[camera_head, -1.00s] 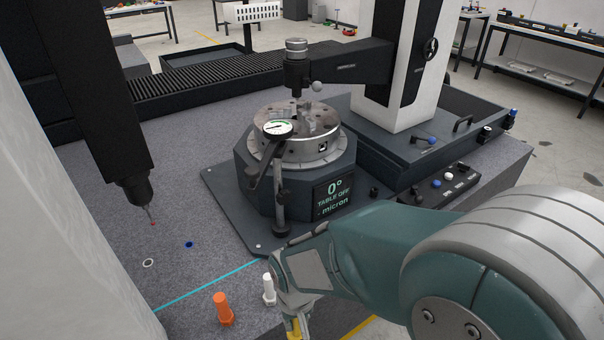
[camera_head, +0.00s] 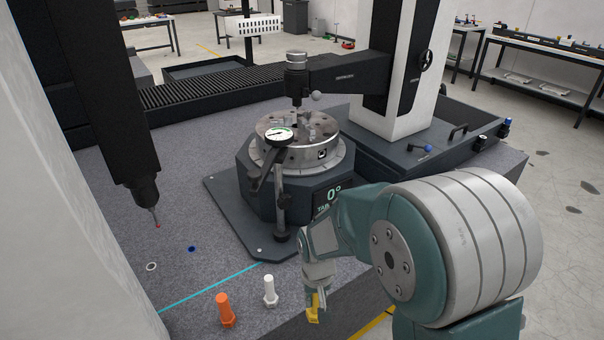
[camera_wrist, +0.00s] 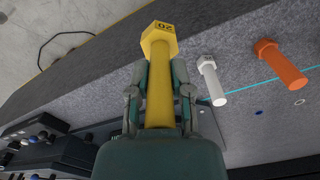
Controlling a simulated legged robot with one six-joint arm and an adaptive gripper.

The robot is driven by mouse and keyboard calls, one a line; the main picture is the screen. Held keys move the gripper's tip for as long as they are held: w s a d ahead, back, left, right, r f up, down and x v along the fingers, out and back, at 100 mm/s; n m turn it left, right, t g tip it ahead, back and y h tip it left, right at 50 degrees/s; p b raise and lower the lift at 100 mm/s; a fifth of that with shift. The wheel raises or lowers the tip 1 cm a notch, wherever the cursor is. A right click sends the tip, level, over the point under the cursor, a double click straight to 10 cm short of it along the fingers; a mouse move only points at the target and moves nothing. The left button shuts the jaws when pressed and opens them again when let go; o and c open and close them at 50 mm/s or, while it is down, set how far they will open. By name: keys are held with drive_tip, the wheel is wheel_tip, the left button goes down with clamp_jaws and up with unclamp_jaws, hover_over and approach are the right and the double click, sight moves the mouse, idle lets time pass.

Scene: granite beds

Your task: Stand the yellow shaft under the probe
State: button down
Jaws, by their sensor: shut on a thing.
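In the head view only a short yellow part (camera_head: 313,312) shows, by the granite bed's front edge, right of the white shaft. In the wrist view the shaft runs between both fingers, its hex head beyond the fingertips. The probe (camera_head: 156,222), thin with a red tip, hangs from a black column at the left, above the granite.
An orange shaft (camera_head: 226,311) and a white shaft (camera_head: 270,291) stand upright near the front edge, by a cyan line (camera_head: 213,286). A rotary table (camera_head: 297,155) with a dial gauge (camera_head: 279,135) stands behind. The granite left of it is clear.

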drive_tip(key=w+d+f+m, duration=0.1)
drive_tip(key=w+d+f, duration=0.1)
drive_tip(key=w+d, duration=0.3)
drive_tip(key=w+d+f+m, duration=0.1)
drive_tip(key=w+d+f, duration=0.2)
drive_tip(key=w+d, duration=0.3)
drive_tip(key=shift+w+d+f, duration=0.2)
drive_tip(key=shift+d+f, duration=0.05)
drive_tip(key=shift+d, duration=0.45)
